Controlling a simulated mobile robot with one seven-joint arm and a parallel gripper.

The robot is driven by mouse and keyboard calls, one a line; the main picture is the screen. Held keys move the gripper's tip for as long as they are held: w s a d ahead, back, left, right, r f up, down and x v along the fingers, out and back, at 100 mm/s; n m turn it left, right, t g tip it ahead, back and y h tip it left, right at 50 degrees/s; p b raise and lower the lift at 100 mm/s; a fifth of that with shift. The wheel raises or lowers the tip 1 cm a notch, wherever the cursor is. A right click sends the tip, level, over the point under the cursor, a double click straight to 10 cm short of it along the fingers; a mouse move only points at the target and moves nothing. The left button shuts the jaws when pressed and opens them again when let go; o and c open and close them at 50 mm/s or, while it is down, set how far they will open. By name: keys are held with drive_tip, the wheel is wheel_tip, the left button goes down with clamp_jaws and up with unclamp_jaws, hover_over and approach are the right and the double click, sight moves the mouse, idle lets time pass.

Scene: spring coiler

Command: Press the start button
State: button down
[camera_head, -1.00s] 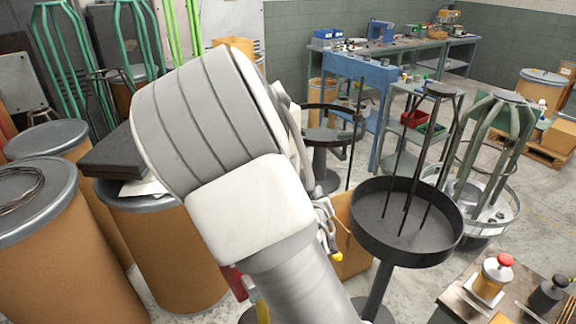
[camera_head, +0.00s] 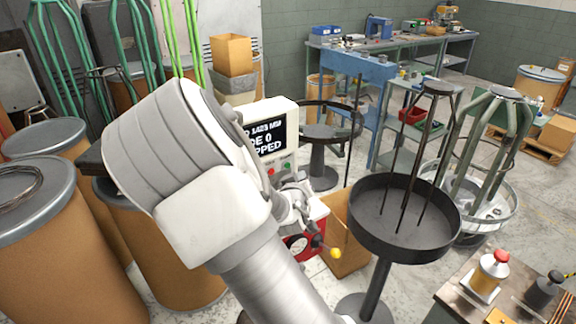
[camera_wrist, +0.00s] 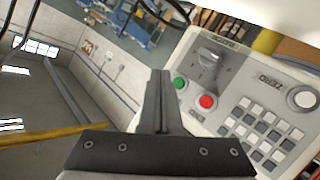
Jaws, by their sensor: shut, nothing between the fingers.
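A grey control panel (camera_wrist: 245,100) fills the right of the wrist view. On it are a round green button (camera_wrist: 180,83) and, to its right, a red button (camera_wrist: 208,101); no label naming either as start is readable. My gripper (camera_wrist: 158,75) is shut and empty, its fingertips just left of the green button in the picture. Whether they touch the panel cannot be told. In the head view the machine's white console (camera_head: 272,118) shows a dark screen, partly hidden by my arm, with text ending in "PPED". Its red button (camera_head: 286,166) shows beside my arm.
The panel also has a dark rotary switch (camera_wrist: 212,57), a keypad (camera_wrist: 262,130) and a large pale round knob (camera_wrist: 303,98). A black round tray on a stand (camera_head: 405,215) is right of my arm. Brown drums (camera_head: 62,245) stand at left.

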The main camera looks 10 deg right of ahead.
drive_tip(key=shift+w+a, duration=0.25)
drive_tip(key=shift+w, duration=0.4)
drive_tip(key=shift+w+a, duration=0.2)
drive_tip(key=shift+w, duration=0.4)
idle(1.2)
drive_tip(key=shift+w+a, duration=0.15)
drive_tip(key=shift+w, duration=0.25)
drive_tip(key=shift+w+a, duration=0.15)
drive_tip(key=shift+w, duration=0.2)
idle(0.5)
drive_tip(key=shift+s, duration=0.1)
drive_tip(key=shift+s+d, duration=0.25)
drive_tip(key=shift+s, duration=0.4)
drive_tip(key=shift+s+b, duration=0.1)
drive_tip(key=shift+b, duration=0.2)
drive_tip(key=s, duration=0.1)
drive_tip(key=s+d, duration=0.1)
drive_tip(key=s, duration=0.2)
drive_tip(key=shift+s+d, duration=0.25)
drive_tip(key=shift+d, duration=0.15)
